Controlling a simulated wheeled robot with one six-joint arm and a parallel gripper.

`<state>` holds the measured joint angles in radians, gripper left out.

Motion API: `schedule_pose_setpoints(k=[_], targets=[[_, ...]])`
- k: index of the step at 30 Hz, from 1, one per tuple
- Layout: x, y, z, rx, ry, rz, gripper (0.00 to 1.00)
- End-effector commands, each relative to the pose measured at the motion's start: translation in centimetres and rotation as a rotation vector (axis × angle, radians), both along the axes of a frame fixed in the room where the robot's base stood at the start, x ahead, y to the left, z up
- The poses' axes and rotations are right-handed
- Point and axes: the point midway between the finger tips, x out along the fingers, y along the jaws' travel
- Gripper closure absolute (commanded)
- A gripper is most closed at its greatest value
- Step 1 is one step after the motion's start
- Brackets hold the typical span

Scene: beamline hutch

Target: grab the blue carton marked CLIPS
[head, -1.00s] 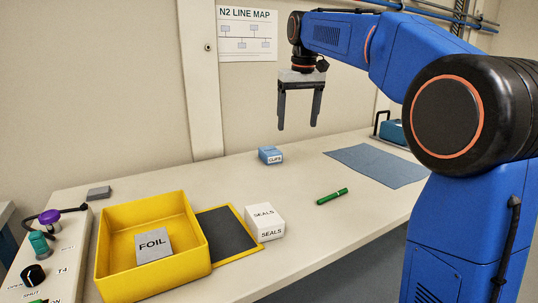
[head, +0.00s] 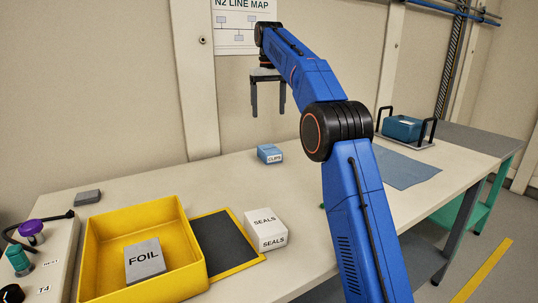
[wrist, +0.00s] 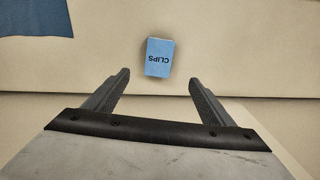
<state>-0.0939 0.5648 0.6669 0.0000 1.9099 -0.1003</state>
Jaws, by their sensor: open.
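The blue carton marked CLIPS (head: 270,154) sits on the bench towards the back, in the middle of the head view. My gripper (head: 268,115) is open and empty, pointing down, well above the bench and the carton. In the wrist view the carton's labelled top (wrist: 159,57) shows beyond the fingertips, roughly centred between the two fingers of my gripper (wrist: 160,75). Nothing touches the carton.
A white SEALS box (head: 266,230) stands beside a dark mat with yellow edge (head: 228,240). A yellow tray (head: 92,235) holds a grey FOIL block (head: 145,258). A blue cloth (head: 408,168) lies right; a teal case (head: 402,128) stands behind it.

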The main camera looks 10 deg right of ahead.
Motion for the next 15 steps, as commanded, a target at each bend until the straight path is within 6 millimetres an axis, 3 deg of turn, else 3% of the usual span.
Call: schedule_pose_setpoints(k=[15], targets=[[-0.2, 0.0, -7.1, -0.001, 0.003, 0.000, 0.23]])
